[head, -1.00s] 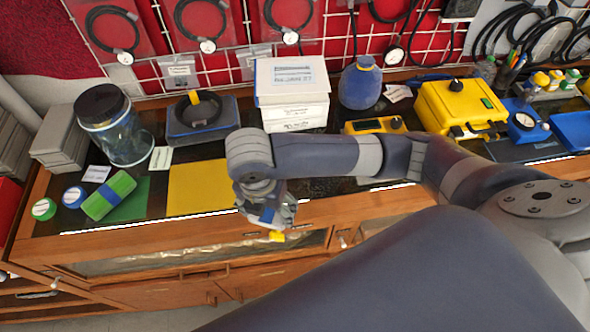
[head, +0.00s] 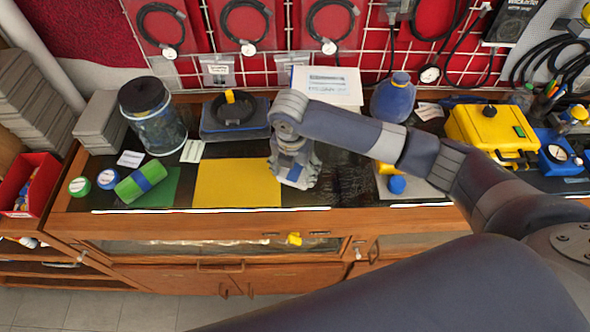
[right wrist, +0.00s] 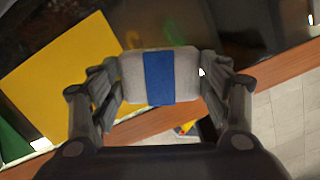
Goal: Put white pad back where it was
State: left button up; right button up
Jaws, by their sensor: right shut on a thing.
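The white pad with a blue band (right wrist: 160,77) is between the fingers of my right gripper (right wrist: 160,88), which is shut on it. In the head view, my right gripper (head: 294,178) is above the dark counter, just right of the yellow sheet (head: 236,184), near the counter's front edge. The pad's blue band (head: 294,172) shows there, and the gripper partly hides the pad. In the right wrist view the yellow sheet (right wrist: 60,70) lies to the left of the pad. My left gripper is not in view.
A green pad with a blue band (head: 141,182) lies by a green sheet (head: 163,190) on the left. A glass jar (head: 155,125), a black ring on a blue case (head: 235,112) and a white box (head: 330,85) stand behind. A yellow case (head: 492,130) stands at right.

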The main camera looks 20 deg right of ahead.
aim_at(294, 169)
jog(key=shift+w+d, duration=0.15)
jog(key=shift+w, duration=0.4)
notch_tip(294, 169, down, 3)
jog(key=shift+f+p, duration=0.1)
jog(key=shift+p, duration=0.8)
jog(key=shift+f, duration=0.25)
jog(key=shift+f, duration=0.45)
jog(key=o, duration=1.1)
